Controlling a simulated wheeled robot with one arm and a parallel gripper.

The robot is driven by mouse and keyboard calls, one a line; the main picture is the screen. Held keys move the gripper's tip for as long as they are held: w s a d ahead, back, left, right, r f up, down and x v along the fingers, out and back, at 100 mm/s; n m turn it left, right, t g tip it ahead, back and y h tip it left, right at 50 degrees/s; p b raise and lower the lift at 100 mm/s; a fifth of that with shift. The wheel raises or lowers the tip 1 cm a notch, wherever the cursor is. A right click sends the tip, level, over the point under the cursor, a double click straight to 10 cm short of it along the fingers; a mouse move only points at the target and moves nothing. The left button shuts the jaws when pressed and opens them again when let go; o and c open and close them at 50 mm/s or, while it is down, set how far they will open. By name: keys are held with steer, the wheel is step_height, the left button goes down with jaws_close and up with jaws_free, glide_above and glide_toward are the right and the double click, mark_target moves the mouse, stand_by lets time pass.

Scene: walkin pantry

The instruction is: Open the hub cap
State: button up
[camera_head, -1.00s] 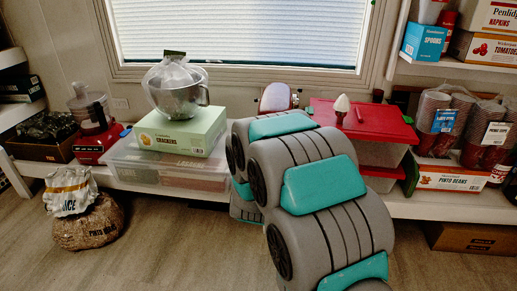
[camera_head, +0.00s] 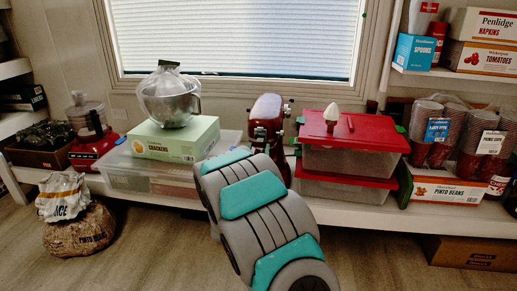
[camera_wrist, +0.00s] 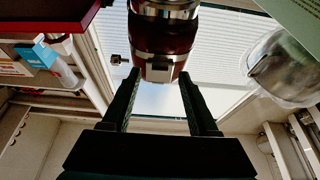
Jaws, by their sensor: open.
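A dark red stand mixer (camera_head: 267,118) stands on the low shelf below the window, its lower part hidden by my arm in the head view. In the wrist view the mixer's head (camera_wrist: 165,30) shows at top centre, with a silver band. A small silver piece at its near end (camera_wrist: 161,68), likely the hub cap, shows between the fingertips as seen in the picture. My gripper (camera_wrist: 159,76) is open and empty, one finger on each side of that end. I cannot tell whether it touches. The gripper is hidden behind my arm in the head view.
Clear bins with red lids (camera_head: 352,130) stand right of the mixer. A green crackers box (camera_head: 175,140) with a wrapped steel bowl (camera_head: 170,97) stands left. Bagged cups (camera_head: 432,130) are farther right. The floor at front left is mostly clear, apart from sacks (camera_head: 75,215).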

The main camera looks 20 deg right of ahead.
steer(key=shift+x, duration=0.9)
jaws_close()
